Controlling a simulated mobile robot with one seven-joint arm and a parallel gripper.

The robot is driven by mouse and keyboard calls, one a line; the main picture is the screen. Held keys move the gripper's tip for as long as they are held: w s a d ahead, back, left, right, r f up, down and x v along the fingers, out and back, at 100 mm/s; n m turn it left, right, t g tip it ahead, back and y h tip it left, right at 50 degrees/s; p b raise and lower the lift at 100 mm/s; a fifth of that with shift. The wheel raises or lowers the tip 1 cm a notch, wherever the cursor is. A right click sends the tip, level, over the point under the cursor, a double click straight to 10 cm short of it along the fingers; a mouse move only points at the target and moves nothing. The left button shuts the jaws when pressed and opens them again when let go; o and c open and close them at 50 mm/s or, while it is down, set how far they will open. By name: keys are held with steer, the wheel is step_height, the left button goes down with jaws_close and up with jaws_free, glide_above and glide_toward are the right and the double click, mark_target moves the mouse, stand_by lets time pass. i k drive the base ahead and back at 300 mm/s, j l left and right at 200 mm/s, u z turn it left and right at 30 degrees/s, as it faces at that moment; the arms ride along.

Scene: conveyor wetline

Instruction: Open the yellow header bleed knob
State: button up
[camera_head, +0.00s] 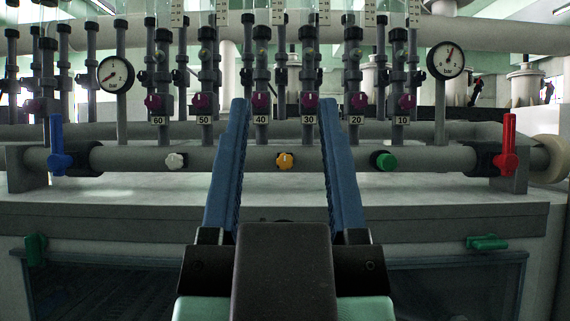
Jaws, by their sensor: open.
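The yellow header bleed knob (285,161) sits on the front of the grey horizontal header pipe, near the middle of the view. My gripper (285,105) has two long blue fingers spread wide apart, with nothing between them in contact. In the picture the yellow knob appears between the two fingers, with clear space on both sides. How far the fingertips are from the knob in depth I cannot tell. The knob is fully visible.
A white knob (175,161) and a green knob (384,161) flank it on the header (130,158). A blue lever (57,145) and a red lever (508,145) stand at its ends. Purple valves (261,103) and gauges (115,74) rise above. A pale ledge (120,190) lies below.

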mark_target(285, 162)
steer(key=i+j+z, duration=0.1)
steer(key=j+z, duration=0.15)
steer(key=j, duration=0.25)
steer(key=j+z, duration=0.25)
steer(key=j, duration=0.25)
steer(key=l+u, duration=0.45)
steer(key=l, duration=0.4)
steer(key=l+u, duration=0.4)
steer(key=l, duration=0.5)
steer(key=k+j+z, duration=0.15)
steer(key=j, duration=0.25)
steer(key=k+j+z, duration=0.15)
steer(key=j, duration=0.3)
steer(key=k+j+z, duration=0.15)
steer(key=j, duration=0.2)
steer(key=j+z, duration=0.4)
steer(key=j, duration=0.45)
steer(key=i+j+z, duration=0.1)
steer(key=i, duration=0.55)
